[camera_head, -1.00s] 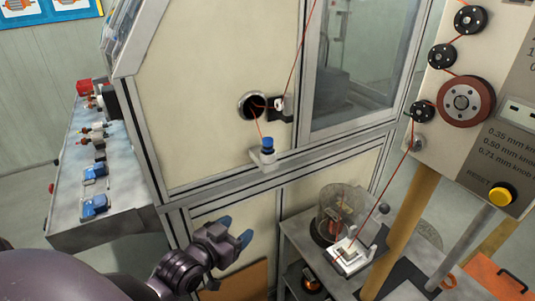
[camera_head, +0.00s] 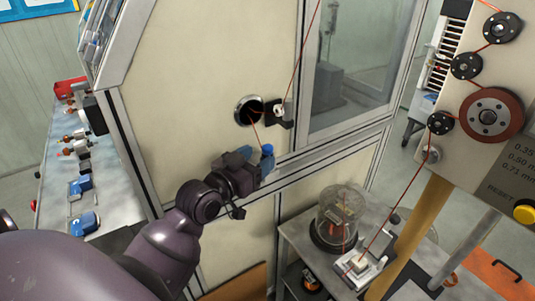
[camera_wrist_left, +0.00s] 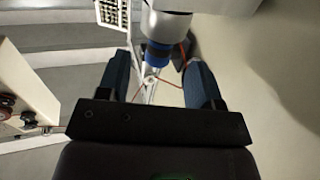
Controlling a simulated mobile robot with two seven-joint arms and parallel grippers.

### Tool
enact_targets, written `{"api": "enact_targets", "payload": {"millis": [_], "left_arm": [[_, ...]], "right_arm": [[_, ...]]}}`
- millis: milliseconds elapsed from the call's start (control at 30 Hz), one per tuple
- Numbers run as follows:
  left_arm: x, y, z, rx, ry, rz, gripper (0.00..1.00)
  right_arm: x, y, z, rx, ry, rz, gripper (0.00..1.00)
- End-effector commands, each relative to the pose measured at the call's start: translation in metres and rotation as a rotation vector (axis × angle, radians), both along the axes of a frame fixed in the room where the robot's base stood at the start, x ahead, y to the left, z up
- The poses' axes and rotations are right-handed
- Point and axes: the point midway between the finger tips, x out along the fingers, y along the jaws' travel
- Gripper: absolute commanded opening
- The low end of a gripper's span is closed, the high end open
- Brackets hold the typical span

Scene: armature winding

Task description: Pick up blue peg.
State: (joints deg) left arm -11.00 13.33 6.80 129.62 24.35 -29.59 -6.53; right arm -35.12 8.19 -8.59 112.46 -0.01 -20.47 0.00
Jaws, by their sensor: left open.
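The blue peg (camera_head: 267,150) stands at the front of the cream machine cabinet, under a round dark opening. Its lower part is hidden behind my left gripper (camera_head: 257,160) in the head view. In the left wrist view, the blue peg (camera_wrist_left: 157,52) shows as a blue-banded cylinder with a white part beside it. The open left gripper (camera_wrist_left: 158,78) has one blue finger on each side of it, with gaps visible. A red wire passes close to the peg. My right gripper is not in view.
The cabinet (camera_head: 190,90) with its framed window is close behind the gripper. A red wire runs from the round opening (camera_head: 248,111). A side bench (camera_head: 60,180) with parts is at left. A cart with a clear cylinder (camera_head: 340,218) and the pulley panel (camera_head: 480,150) are at right.

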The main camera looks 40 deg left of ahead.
Motion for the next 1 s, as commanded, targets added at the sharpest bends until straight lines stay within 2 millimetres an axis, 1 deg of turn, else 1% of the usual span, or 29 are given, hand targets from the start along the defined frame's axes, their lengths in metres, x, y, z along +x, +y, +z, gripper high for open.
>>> {"api": "enact_targets", "payload": {"millis": [33,100,200,300,400,600,933,967,1000], "left_arm": [[0.008,-0.002,0.004,-0.002,-0.003,-0.001,0.6],[0.018,-0.003,0.006,-0.001,-0.002,-0.001,0.6],[0.03,-0.004,0.006,-0.001,-0.001,0.0,0.6],[0.038,-0.005,0.005,0.0,0.0,0.0,0.6],[0.041,-0.005,0.005,0.001,-0.001,0.0,0.6],[0.041,-0.005,0.004,0.001,-0.001,0.0,0.6],[0.041,-0.005,0.004,0.001,0.0,0.0,0.09],[0.041,-0.005,0.004,0.001,0.0,0.0,0.06],[0.041,-0.005,0.004,0.001,0.0,0.0,0.06]], "right_arm": [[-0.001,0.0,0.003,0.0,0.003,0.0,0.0],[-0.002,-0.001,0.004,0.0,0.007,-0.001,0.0],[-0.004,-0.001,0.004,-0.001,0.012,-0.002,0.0],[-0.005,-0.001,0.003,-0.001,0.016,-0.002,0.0],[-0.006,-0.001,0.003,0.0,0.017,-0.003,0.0],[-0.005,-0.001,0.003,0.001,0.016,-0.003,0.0],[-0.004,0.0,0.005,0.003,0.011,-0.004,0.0],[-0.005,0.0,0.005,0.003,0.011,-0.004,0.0],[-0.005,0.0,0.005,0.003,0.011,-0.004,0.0]]}}
